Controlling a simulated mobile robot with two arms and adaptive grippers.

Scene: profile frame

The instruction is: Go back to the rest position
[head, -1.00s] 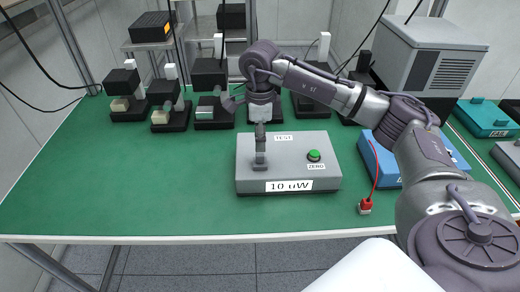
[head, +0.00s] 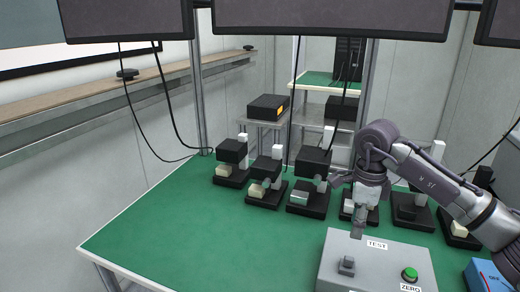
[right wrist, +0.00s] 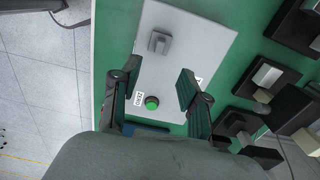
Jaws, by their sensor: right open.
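My right gripper (head: 358,232) points down above the back left part of a grey box (head: 325,275), near its grey knob (head: 346,266). Its two dark fingers are spread in the right wrist view (right wrist: 158,82), with nothing held between them. That view shows the box top (right wrist: 205,30) below, with the knob (right wrist: 160,43) and a green button (right wrist: 151,103). The button (head: 410,274) also shows in the head view, where the box's front is cut off. My left gripper is not in view.
Several black devices with pale blocks, such as this one (head: 232,152), stand in a row along the back of the green table (head: 160,225). A blue case (head: 488,275) is at the lower right. The table's left part is clear. Monitors (head: 330,18) hang above.

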